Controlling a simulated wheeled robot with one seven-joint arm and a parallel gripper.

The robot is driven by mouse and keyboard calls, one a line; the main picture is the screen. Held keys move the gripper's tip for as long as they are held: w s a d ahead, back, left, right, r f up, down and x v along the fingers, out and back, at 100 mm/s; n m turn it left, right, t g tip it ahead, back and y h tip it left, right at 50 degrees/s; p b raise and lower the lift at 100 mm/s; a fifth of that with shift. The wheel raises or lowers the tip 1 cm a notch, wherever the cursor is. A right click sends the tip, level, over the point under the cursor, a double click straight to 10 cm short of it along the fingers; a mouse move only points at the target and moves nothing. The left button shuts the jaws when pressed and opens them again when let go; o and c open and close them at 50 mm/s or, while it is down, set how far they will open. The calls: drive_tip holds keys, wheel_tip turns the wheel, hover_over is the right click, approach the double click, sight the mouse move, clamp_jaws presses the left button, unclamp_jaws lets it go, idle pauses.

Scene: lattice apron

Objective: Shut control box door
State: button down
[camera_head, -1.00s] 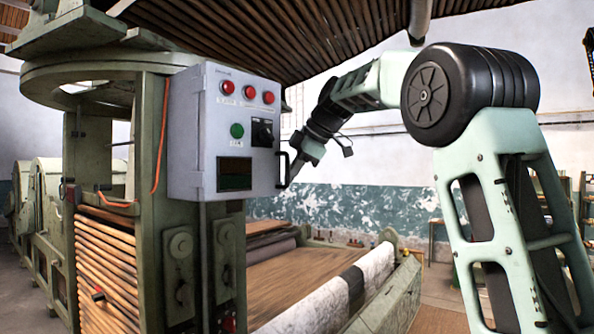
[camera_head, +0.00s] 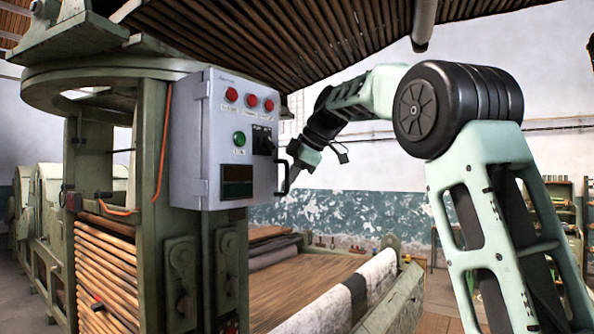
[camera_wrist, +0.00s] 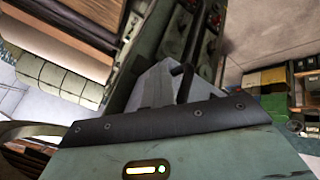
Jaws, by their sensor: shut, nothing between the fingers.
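The grey control box (camera_head: 190,150) is mounted on the green machine post at left centre. Its door (camera_head: 225,125) carries red buttons, a green button, a black switch and a dark display. A black bar handle (camera_head: 283,176) is on the door's right edge. My gripper (camera_head: 293,174) is shut and empty, right beside the handle; I cannot tell whether it touches. The door looks close to the box, but any gap at its right edge is hidden. In the wrist view, my gripper's dark-edged body covers the lower part, with the grey box (camera_wrist: 152,88) just beyond.
A green machine frame (camera_head: 150,200) with wooden slats stands under and left of the box. A slatted canopy (camera_head: 300,35) hangs above. Shelves (camera_head: 565,200) stand at the far right.

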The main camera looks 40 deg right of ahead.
drive_tip(key=v, duration=1.7)
drive_tip(key=shift+r, duration=0.2)
drive_tip(key=shift+s, duration=0.1)
